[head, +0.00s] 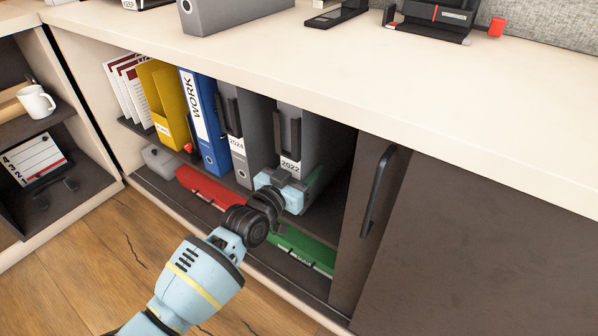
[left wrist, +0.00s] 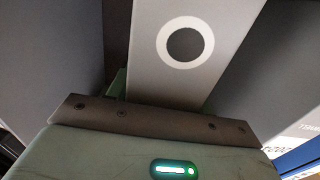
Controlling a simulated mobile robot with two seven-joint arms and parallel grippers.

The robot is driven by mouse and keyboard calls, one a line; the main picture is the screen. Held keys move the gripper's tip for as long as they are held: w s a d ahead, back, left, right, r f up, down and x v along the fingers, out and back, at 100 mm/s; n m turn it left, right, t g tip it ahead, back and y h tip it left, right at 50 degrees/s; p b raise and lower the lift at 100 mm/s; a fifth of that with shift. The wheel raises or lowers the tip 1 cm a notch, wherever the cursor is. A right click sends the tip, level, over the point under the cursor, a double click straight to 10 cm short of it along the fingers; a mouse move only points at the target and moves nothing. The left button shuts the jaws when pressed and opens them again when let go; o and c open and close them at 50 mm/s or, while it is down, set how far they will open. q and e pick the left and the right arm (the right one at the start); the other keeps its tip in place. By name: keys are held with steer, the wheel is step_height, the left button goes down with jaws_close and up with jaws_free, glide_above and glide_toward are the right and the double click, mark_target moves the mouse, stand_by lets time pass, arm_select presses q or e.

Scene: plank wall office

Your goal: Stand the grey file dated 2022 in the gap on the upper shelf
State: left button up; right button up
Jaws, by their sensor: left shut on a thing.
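The grey file dated 2022 (head: 291,164) is upright in the upper shelf bay, at the right end of the row, its spine facing out. Its pale spine with a ring hole also shows in the left wrist view (left wrist: 165,75). My left gripper (head: 284,190) is shut on the lower part of this file and hides its bottom edge. I cannot tell whether the file rests on the upper shelf (head: 134,128). The grey file dated 2024 (head: 237,146) stands just left of it.
A blue WORK file (head: 205,125), yellow files (head: 163,105) and white-and-red booklets (head: 125,90) stand further left. A red file (head: 208,188) and a green file (head: 303,250) lie below. A dark door with a handle (head: 378,190) bounds the right side. The countertop (head: 330,60) overhangs the bay.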

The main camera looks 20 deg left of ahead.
arm_select(q)
steer(key=shift+f, duration=0.1)
stand_by(0.3)
steer(key=o, duration=1.3)
steer(key=shift+o, duration=0.4)
steer(key=shift+f, duration=0.3)
steer(key=p+v, duration=0.3)
steer(key=v, duration=0.4)
steer(key=shift+s+a+r+p, duration=0.15)
steer(key=shift+s+r+p, duration=0.1)
steer(key=shift+s+p, duration=0.1)
